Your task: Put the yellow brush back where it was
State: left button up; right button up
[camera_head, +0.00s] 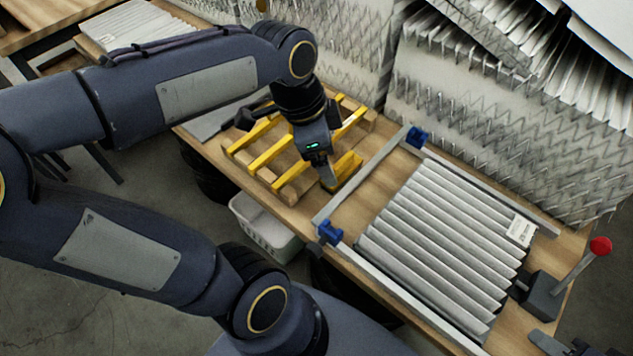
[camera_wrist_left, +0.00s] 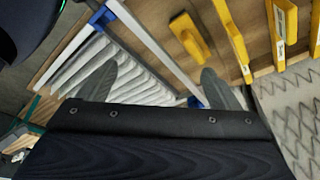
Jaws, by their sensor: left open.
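The yellow brush (camera_head: 347,168) lies on the wooden table between the yellow-slatted rack and the metal frame. It also shows in the left wrist view (camera_wrist_left: 190,38), beyond my fingertips and nearer the right finger. My left gripper (camera_head: 327,181) is low over the table, right beside the brush, and partly hides it in the head view. In the left wrist view my left gripper (camera_wrist_left: 157,76) has its two fingers wide apart with nothing held between them. My right gripper is not in view.
The rack with yellow slats (camera_head: 262,158) stands left of the brush. A metal frame with blue corners (camera_head: 372,172) and a pleated filter (camera_head: 440,245) lie to the right. A red-knobbed lever (camera_head: 600,246) is at far right. A white bin (camera_head: 265,232) stands below the table edge.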

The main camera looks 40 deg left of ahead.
pick_arm(q)
jog(key=s+d+f+n+t+h, duration=0.1)
jog(key=s+d+f+n+t, duration=0.2)
jog(key=s+n, duration=0.4)
jog(key=n, duration=0.4)
jog(key=shift+s+h, duration=0.3)
jog(key=shift+h, duration=0.1)
jog(key=shift+d, duration=0.1)
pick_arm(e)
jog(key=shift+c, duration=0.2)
